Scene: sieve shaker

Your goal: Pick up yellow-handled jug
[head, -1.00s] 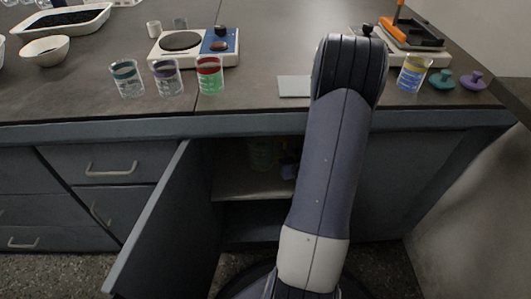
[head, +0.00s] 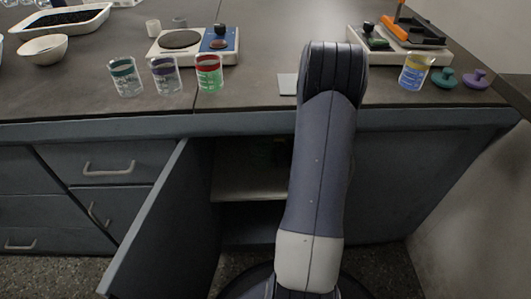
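No yellow-handled jug can be made out clearly. My arm rises in front of the cabinet and hides much of the opening. My gripper does not show; it is hidden behind the arm or out of frame. A glass beaker with a yellow band (head: 415,72) stands on the bench at the right, with no handle visible.
The cabinet door (head: 155,222) is swung open at the left of the opening. Beakers with teal (head: 125,77), purple (head: 165,75) and red (head: 209,73) bands stand near the bench's front edge. A hot plate (head: 193,46) is behind them.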

